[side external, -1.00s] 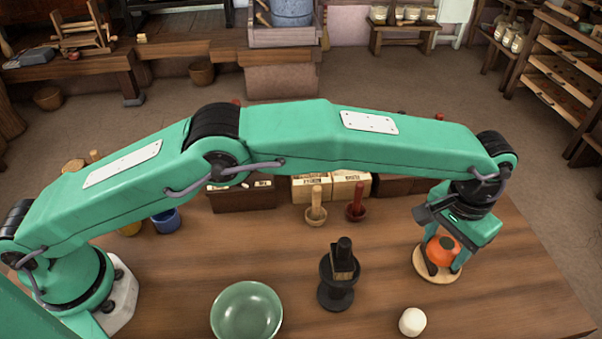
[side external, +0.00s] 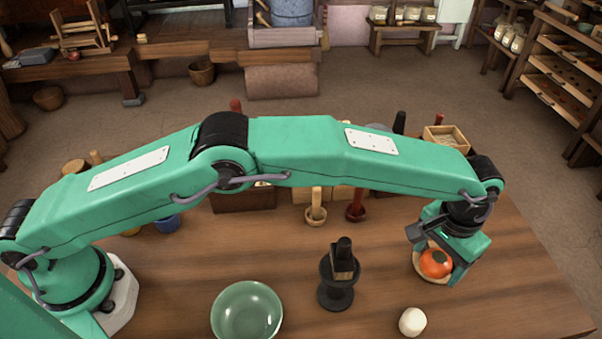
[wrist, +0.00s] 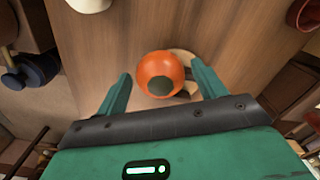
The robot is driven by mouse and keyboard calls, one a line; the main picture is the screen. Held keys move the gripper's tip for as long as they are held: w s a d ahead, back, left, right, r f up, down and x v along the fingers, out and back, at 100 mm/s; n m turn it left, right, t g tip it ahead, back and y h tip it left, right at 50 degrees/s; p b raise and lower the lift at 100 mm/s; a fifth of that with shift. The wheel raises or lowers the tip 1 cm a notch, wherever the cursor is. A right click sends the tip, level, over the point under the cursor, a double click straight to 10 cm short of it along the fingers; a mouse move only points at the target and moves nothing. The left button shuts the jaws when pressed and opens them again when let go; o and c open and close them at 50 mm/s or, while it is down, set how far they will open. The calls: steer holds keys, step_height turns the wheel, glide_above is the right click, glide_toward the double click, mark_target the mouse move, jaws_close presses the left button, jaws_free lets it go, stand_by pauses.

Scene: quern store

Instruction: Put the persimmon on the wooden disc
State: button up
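The orange persimmon (side external: 435,263) sits on the pale wooden disc (side external: 418,267) at the right of the table. My gripper (side external: 437,264) is down over the disc, with its fingers on either side of the persimmon. In the wrist view the persimmon (wrist: 159,72) lies between the green fingers of my gripper (wrist: 161,73), with a gap on each side, so the gripper looks open. The disc (wrist: 183,54) shows behind the fruit there, partly hidden by it.
A white rounded piece (side external: 412,321) lies in front of the disc. A black stand (side external: 335,296) with a block and a green bowl (side external: 247,312) are further left. Small mortars with pestles (side external: 316,213) stand behind. The table's right side is clear.

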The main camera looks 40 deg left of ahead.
mark_target(438, 256)
steer(key=shift+r, duration=0.15)
step_height(438, 256, up, 12)
stand_by(1.0)
stand_by(0.3)
steer(key=shift+r, duration=0.1)
